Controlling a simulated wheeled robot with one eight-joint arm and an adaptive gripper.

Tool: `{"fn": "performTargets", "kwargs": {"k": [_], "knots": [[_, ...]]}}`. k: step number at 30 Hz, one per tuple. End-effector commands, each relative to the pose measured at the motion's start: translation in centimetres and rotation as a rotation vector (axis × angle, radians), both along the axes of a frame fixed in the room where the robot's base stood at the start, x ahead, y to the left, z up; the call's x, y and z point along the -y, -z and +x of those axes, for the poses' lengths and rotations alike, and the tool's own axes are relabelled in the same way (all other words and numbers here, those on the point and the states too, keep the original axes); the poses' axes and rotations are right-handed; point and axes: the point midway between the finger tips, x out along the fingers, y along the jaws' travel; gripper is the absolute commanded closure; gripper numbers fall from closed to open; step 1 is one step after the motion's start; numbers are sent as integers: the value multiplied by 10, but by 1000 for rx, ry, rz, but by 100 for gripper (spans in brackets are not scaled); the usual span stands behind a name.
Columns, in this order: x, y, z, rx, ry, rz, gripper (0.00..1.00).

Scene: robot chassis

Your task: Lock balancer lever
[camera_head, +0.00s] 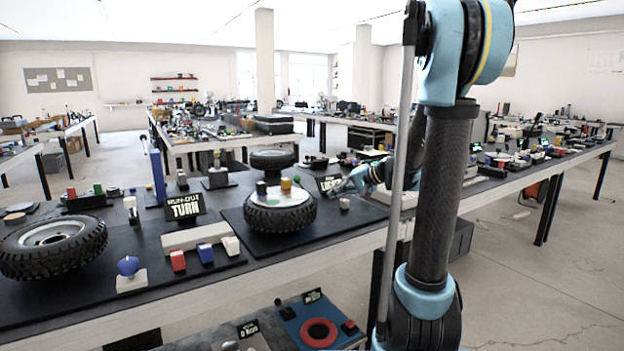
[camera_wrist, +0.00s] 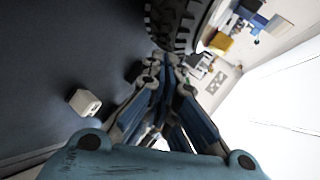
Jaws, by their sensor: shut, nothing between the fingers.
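My gripper (camera_head: 352,182) is low over the bench, just right of a tyred wheel (camera_head: 280,212) lying flat on a dark mat. In the wrist view my gripper (camera_wrist: 165,62) has its fingertips together with nothing held, close to the tyre (camera_wrist: 176,22); I cannot tell whether they touch. A black sign (camera_head: 328,184) with pale, partly unreadable letters stands by my gripper. A small pale block (camera_head: 344,203) sits on the mat; a pale block also shows in the wrist view (camera_wrist: 84,102). I cannot pick out the balancer lever for certain.
A sign reading "TURN" (camera_head: 186,207) stands left of the wheel, behind red (camera_head: 178,261), blue (camera_head: 205,253) and white (camera_head: 231,246) blocks. A larger tyre (camera_head: 52,248) lies at far left. Small coloured blocks stand on the wheel. The mat's front right is mostly clear.

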Motion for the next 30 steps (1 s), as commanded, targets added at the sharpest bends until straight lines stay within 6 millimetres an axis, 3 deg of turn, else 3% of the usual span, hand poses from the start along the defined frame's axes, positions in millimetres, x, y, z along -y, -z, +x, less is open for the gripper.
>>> {"fn": "performTargets", "kwargs": {"k": [6,15,23,30], "knots": [[1,-11,64,37,37,175,100],[12,-15,134,82,85,390,100],[20,-15,157,99,103,473,100],[2,-14,169,99,103,479,100]]}}
